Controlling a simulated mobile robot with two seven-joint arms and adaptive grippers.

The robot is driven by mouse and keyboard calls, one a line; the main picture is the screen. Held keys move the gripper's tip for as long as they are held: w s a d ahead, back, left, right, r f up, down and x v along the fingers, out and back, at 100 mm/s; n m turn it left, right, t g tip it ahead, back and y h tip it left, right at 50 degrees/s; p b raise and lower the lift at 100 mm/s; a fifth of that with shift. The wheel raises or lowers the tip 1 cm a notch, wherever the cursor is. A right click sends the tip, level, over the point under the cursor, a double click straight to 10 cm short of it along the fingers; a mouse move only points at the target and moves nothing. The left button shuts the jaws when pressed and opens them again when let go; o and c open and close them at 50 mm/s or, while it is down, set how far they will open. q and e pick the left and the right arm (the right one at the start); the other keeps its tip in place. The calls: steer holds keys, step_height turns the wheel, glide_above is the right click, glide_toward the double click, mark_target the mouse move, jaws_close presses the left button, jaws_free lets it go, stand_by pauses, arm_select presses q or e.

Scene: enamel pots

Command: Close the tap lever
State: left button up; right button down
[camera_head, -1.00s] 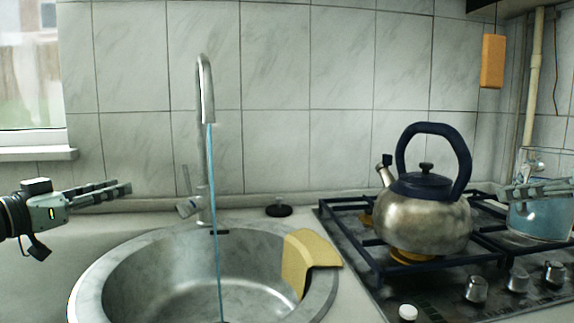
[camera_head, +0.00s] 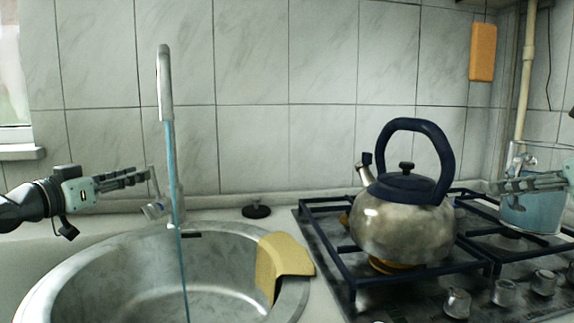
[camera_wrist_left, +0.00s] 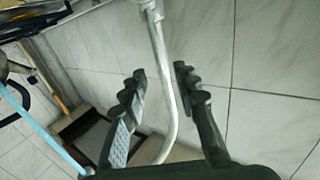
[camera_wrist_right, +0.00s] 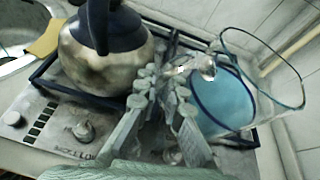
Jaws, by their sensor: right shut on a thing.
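The tap (camera_head: 165,90) stands behind the sink, with a blue stream of water (camera_head: 180,250) falling from its spout. The pot (camera_head: 533,213) holds blue liquid.
The sink (camera_head: 70,278) has a yellow cloth (camera_head: 282,262) over its right rim. A black plug (camera_head: 256,211) lies behind it. A kettle (camera_head: 400,220) stands on the hob (camera_head: 345,275), between the arms. An orange block (camera_head: 482,52) hangs on the wall.

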mark_target(152, 170)
arm_select(q)
steer(key=shift+p+x, duration=0.45)
steer(key=shift+x, duration=2.45)
steer(key=shift+c, duration=0.5)
jaws_close()
